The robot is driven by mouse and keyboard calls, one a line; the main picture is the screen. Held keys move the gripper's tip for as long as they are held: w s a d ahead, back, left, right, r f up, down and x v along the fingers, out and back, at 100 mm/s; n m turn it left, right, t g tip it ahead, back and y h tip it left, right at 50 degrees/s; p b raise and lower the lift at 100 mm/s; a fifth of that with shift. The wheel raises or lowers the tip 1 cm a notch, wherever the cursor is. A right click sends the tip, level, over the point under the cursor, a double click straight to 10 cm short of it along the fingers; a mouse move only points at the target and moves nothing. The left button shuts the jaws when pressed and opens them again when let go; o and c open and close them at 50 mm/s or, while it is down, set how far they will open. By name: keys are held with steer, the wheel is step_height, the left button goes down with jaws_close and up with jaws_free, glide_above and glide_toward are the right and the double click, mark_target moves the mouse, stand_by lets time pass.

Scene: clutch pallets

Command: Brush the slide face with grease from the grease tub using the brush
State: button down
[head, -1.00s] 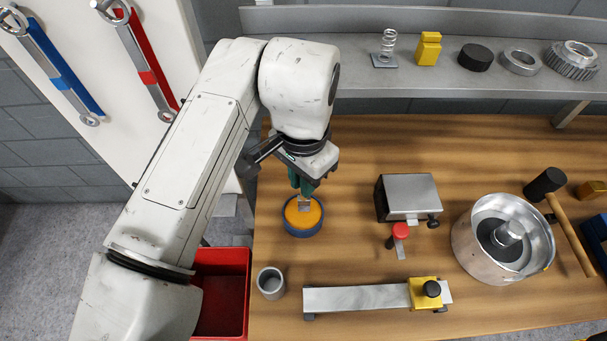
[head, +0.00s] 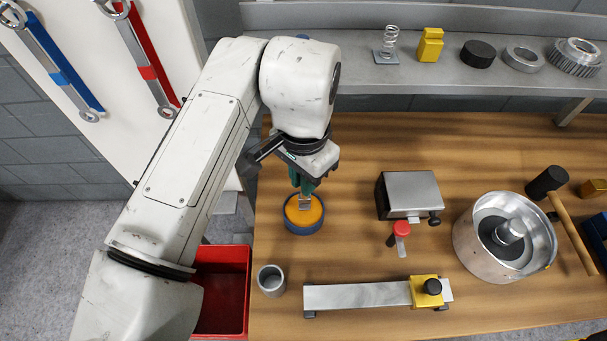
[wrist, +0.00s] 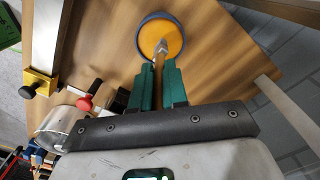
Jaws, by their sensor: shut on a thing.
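My gripper (head: 303,188), with green fingers, is shut on the brush (wrist: 159,72) and points down at the grease tub. The brush's wooden handle is between the fingers in the wrist view; its metal end shows below them in the head view (head: 304,203). The brush tip is over the orange grease and appears to meet it; exact contact cannot be told. The round blue grease tub (head: 289,226) stands at the table's left side. The slide (head: 355,297), a long grey metal bar with a yellow block (head: 424,291) at its right end, lies near the front edge.
A grey cup (head: 271,280) stands left of the slide. A red-handled tool (head: 401,232), a metal box (head: 411,193), a large metal drum (head: 470,252) and a mallet (head: 567,225) are to the right. A red bin (head: 222,300) is beside the table. Wood between tub and slide is clear.

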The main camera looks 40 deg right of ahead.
steer(key=shift+f, duration=0.5)
stand_by(1.2)
steer(key=shift+r, duration=0.1)
steer(key=shift+r+p, duration=2.85)
steer(key=shift+r, duration=0.65)
